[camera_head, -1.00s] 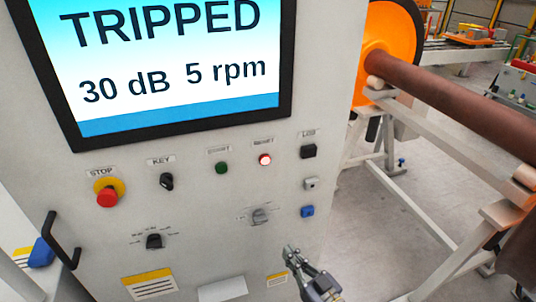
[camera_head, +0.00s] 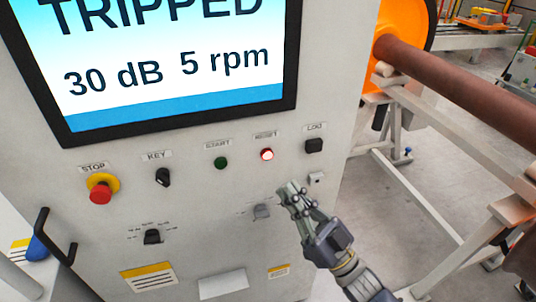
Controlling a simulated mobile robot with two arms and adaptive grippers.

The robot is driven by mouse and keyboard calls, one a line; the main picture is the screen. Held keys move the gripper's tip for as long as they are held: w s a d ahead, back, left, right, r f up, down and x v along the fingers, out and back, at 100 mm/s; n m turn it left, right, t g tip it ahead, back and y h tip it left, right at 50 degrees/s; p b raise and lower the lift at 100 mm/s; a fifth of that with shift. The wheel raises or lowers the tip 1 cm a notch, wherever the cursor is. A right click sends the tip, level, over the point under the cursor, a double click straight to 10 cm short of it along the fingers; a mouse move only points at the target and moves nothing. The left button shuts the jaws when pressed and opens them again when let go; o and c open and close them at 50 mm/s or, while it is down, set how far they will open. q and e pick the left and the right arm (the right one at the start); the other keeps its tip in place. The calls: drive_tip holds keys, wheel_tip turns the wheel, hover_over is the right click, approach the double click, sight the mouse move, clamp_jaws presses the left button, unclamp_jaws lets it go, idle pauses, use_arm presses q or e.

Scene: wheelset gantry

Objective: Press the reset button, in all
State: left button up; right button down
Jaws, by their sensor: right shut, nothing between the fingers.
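The control cabinet's panel (camera_head: 110,215) fills the left and middle of the head view. Its reset button (camera_head: 267,154) is lit red-white and sits between the green start button (camera_head: 221,163) and the black log button (camera_head: 314,146). The screen (camera_head: 170,65) reads "TRIPPED", "30 dB" and "5 rpm". My right gripper (camera_head: 289,190) is shut and empty, in front of the panel, below and a little right of the reset button. It appears apart from that button. It partly covers the grey rotary knob (camera_head: 261,211). My left gripper is out of view.
A red stop button (camera_head: 100,193), a key switch (camera_head: 163,177) and a black knob (camera_head: 152,237) are on the panel's left. A black handle (camera_head: 48,240) juts out at lower left. A brown shaft (camera_head: 460,90) on a pale frame stands at right.

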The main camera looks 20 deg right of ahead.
sight(267, 154)
drive_tip(key=w+b, duration=0.2)
drive_tip(key=w, duration=0.7)
drive_tip(key=shift+a, duration=0.15)
drive_tip(key=shift+b, duration=0.3)
idle(1.1)
drive_tip(key=shift+w, duration=0.4)
drive_tip(key=shift+w, duration=0.4)
idle(0.6)
drive_tip(key=shift+s, duration=0.9)
drive_tip(key=shift+s, duration=0.1)
